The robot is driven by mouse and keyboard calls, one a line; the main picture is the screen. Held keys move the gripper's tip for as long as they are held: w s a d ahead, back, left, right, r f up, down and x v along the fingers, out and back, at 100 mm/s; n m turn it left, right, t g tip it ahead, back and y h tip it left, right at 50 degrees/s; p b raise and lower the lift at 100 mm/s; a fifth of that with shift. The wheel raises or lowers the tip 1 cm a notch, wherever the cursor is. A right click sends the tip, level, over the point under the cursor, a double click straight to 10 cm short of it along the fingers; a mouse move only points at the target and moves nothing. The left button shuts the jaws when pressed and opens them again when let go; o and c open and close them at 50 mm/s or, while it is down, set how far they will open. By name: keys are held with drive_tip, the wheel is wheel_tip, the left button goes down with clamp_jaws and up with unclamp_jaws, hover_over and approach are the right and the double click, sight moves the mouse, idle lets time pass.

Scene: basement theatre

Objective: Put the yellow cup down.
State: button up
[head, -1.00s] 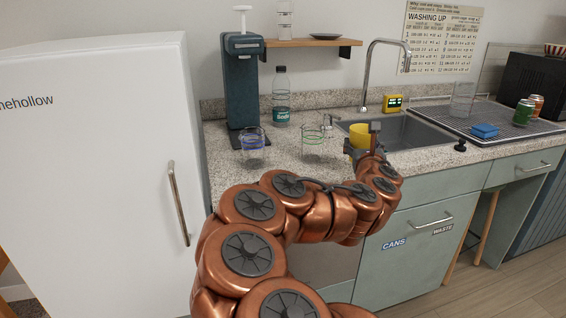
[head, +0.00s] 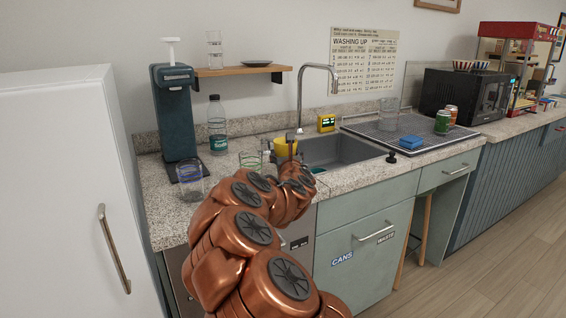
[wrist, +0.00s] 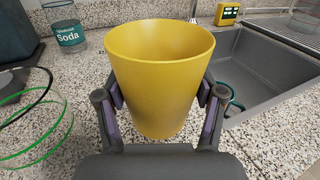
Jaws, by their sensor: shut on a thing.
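The yellow cup (wrist: 158,85) is upright between the two fingers of my gripper (wrist: 160,100) in the wrist view. The fingers press on its sides, so my gripper is shut on it. In the head view the cup (head: 284,146) shows behind my gripper (head: 288,150), at the left edge of the sink. The speckled counter (wrist: 110,148) lies below the cup. I cannot tell whether the cup's base touches the counter. The inside of the cup looks empty where I can see it.
The grey sink (head: 335,150) is just right of the cup. A green-ringed glass (head: 251,162) stands close to its left, a blue-ringed glass (head: 191,183) farther left. A soda bottle (head: 218,125) and a tap (head: 301,95) stand behind. A drying rack (head: 410,132) lies right.

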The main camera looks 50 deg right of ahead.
drive_tip(key=shift+x, duration=1.25)
drive_tip(key=shift+w+a+f, duration=0.1)
drive_tip(key=shift+f, duration=0.8)
drive_tip(key=shift+a+f, duration=0.15)
drive_tip(key=shift+f, duration=0.75)
drive_tip(key=shift+f, duration=0.25)
drive_tip(key=o, duration=1.1)
drive_tip(key=shift+r, duration=0.1)
drive_tip(key=shift+o, duration=0.2)
drive_tip(key=shift+r, duration=0.15)
drive_tip(key=shift+s+a, duration=0.4)
drive_tip(key=shift+b+v, duration=0.45)
drive_tip(key=shift+v, duration=5)
